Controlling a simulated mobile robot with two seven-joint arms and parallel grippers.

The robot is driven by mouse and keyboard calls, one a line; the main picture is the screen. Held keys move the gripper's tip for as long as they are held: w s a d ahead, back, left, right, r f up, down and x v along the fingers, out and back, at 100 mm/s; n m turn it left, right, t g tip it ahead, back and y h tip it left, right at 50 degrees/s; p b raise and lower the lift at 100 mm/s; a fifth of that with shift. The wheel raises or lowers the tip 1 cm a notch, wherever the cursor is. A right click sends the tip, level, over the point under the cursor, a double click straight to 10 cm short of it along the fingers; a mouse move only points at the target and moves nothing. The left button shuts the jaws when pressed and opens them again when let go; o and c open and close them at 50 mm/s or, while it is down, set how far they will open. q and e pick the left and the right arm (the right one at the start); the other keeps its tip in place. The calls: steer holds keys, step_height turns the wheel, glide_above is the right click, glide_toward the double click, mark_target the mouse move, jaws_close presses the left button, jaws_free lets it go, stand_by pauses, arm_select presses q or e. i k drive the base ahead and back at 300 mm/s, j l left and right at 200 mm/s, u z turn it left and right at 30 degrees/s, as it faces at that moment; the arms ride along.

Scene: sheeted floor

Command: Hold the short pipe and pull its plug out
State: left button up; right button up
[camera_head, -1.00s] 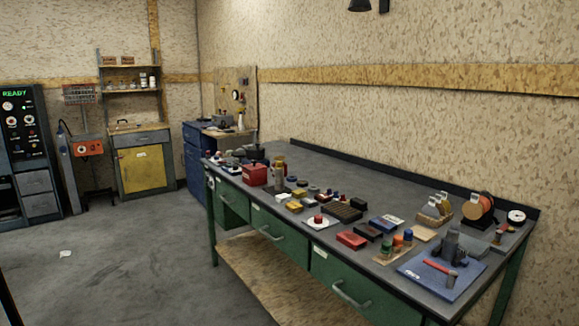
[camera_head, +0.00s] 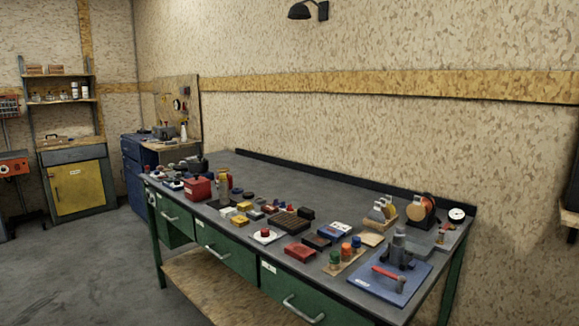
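I cannot make out the short pipe or its plug for certain at this distance. A grey upright part (camera_head: 398,247) stands on a blue mat (camera_head: 368,289) at the right end of the workbench, with a red-handled tool (camera_head: 388,273) lying in front of it. A grey-brown upright cylinder (camera_head: 223,187) stands on the left half of the bench, beside a red box (camera_head: 197,188). Neither of my grippers is in view.
The green workbench (camera_head: 230,247) stands against the wall, its front and middle crowded with small boxes and coloured parts. Its back strip is bare. Open grey floor (camera_head: 90,265) lies at the left front. A yellow cabinet (camera_head: 77,187) stands far left.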

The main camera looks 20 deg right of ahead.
mark_target(223, 176)
steer(key=i+j+z, duration=0.2)
steer(key=z, duration=0.2)
steer(key=i+j+z, duration=0.55)
steer(key=j, duration=0.15)
steer(key=j+z, duration=0.2)
steer(key=i+j, duration=0.15)
steer(key=j, duration=0.25)
steer(key=i+j+z, duration=0.1)
steer(key=j, duration=0.3)
steer(key=i+j+z, duration=0.1)
steer(key=j, duration=0.35)
steer(key=i+j, duration=0.2)
steer(key=j, duration=0.2)
